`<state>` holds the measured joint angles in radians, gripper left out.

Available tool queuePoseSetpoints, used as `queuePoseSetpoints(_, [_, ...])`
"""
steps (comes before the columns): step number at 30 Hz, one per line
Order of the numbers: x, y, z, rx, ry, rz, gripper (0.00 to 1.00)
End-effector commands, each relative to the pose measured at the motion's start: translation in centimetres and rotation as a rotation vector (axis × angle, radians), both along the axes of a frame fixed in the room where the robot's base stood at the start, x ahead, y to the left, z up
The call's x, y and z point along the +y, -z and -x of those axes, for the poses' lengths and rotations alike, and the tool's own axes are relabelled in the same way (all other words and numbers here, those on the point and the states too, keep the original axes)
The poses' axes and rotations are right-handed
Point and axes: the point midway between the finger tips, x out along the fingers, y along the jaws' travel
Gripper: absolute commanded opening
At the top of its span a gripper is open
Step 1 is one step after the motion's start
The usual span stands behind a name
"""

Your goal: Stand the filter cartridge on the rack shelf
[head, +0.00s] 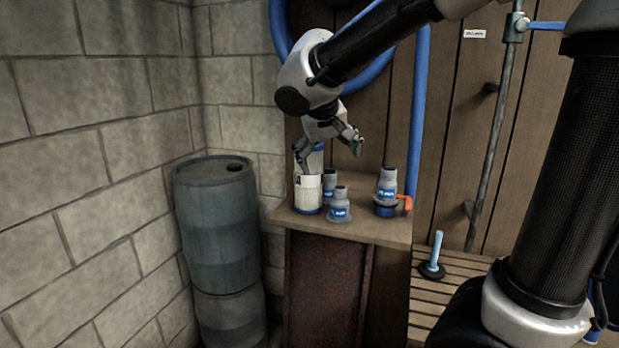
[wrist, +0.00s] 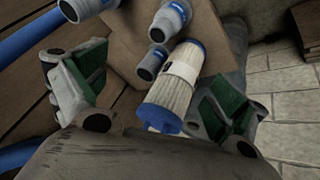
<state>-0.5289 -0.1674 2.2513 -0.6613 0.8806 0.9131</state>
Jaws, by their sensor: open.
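The filter cartridge (head: 308,195) is a white cylinder with blue ends and a pale label band. It stands upright at the left of a wooden top (head: 375,229). In the wrist view the pleated cartridge (wrist: 170,96) shows its blue end toward me. My gripper (head: 331,155) is open and empty above the top. Its left finger overlaps the upper cartridge in the head view. In the wrist view the cartridge lies between the spread green-padded fingers, nearer the right one; I cannot tell whether they touch. I cannot tell which surface is the rack shelf.
Grey fittings with blue labels stand close to the cartridge: one in front (head: 340,207), one behind (head: 329,184), one at right (head: 387,185) beside an orange-red handle (head: 406,203). A blue-grey barrel (head: 217,225) stands left. A slatted wooden surface (head: 425,301) lies lower right.

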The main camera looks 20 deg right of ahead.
Motion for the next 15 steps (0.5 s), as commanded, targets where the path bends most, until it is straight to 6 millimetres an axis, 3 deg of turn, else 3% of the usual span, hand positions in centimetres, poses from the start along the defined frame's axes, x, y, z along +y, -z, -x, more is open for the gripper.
queuePoseSetpoints(1, [1.2, -1.1, -2.0, -0.08, 0.067, -0.026, 0.97])
queuePoseSetpoints(3, [1.8, -3.2, -4.2, -0.202, 0.183, -0.091, 0.97])
queuePoseSetpoints(6, [2.3, -5.7, -5.8, -0.343, 0.322, -0.199, 0.97])
queuePoseSetpoints(10, [2.5, -6.3, -6.2, -0.419, 0.454, -0.305, 0.97])
queuePoseSetpoints(15, [2.2, -5.6, -6.8, -0.44, 0.523, -0.354, 0.97])
